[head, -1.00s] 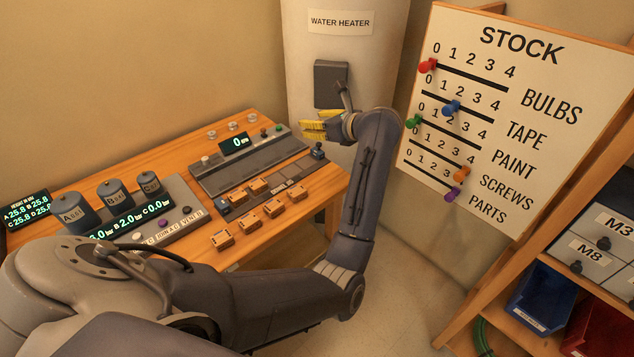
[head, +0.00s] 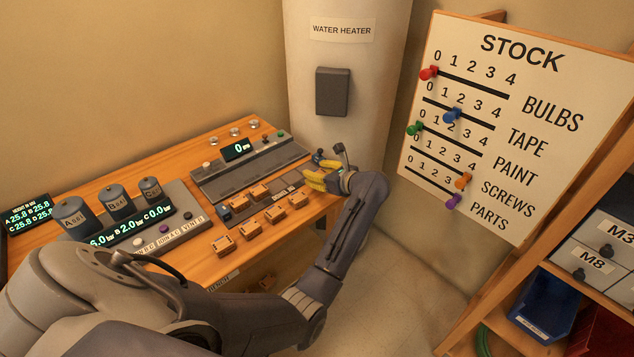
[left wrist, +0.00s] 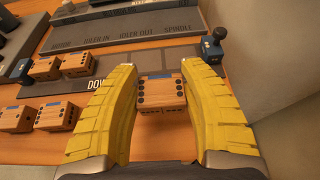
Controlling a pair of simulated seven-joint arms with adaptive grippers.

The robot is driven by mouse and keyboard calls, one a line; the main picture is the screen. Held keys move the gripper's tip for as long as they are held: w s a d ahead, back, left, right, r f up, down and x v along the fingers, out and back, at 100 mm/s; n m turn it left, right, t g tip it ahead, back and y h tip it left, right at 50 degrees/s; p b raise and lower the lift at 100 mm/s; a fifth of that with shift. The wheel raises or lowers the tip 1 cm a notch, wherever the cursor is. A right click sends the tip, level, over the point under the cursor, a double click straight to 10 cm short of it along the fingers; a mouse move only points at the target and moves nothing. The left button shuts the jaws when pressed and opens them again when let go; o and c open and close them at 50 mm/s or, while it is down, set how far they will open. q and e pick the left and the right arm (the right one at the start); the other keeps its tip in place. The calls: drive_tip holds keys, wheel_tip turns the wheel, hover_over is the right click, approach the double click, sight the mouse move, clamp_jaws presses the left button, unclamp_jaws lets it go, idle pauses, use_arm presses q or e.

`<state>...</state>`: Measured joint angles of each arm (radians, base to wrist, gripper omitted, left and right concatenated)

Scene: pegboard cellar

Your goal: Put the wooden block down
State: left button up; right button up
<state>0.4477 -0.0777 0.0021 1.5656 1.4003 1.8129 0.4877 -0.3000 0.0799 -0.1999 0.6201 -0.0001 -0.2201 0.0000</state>
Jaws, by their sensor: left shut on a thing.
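My left gripper (head: 314,178) has yellow fingers and is low over the right end of the workbench. In the left wrist view its fingers are shut on a wooden block (left wrist: 162,92), gripping it from both sides. The block has dark dots and a blue patch on top. In the head view this block is hidden by the fingers. I cannot tell whether it touches the surface below. My right gripper is not in view.
Several similar wooden blocks (head: 249,226) stand on the bench (head: 190,270) to the left of the gripper. A grey machine panel (head: 225,179) with a small display lies behind them. A dark-blue knobbed part (left wrist: 213,47) is close beyond the right finger. The water heater (head: 335,60) stands behind.

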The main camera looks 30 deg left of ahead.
use_arm(q)
drive_tip(key=shift+f, duration=1.95)
drive_tip(key=shift+f, duration=0.15)
drive_tip(key=o, duration=1)
drive_tip(key=v, duration=0.6)
drive_tip(key=shift+s+d, duration=0.1)
drive_tip(key=shift+d, duration=0.15)
drive_tip(key=shift+s+d+r, duration=0.15)
drive_tip(key=shift+d+r, duration=0.05)
drive_tip(key=shift+d, duration=0.2)
drive_tip(key=shift+c, duration=0.6)
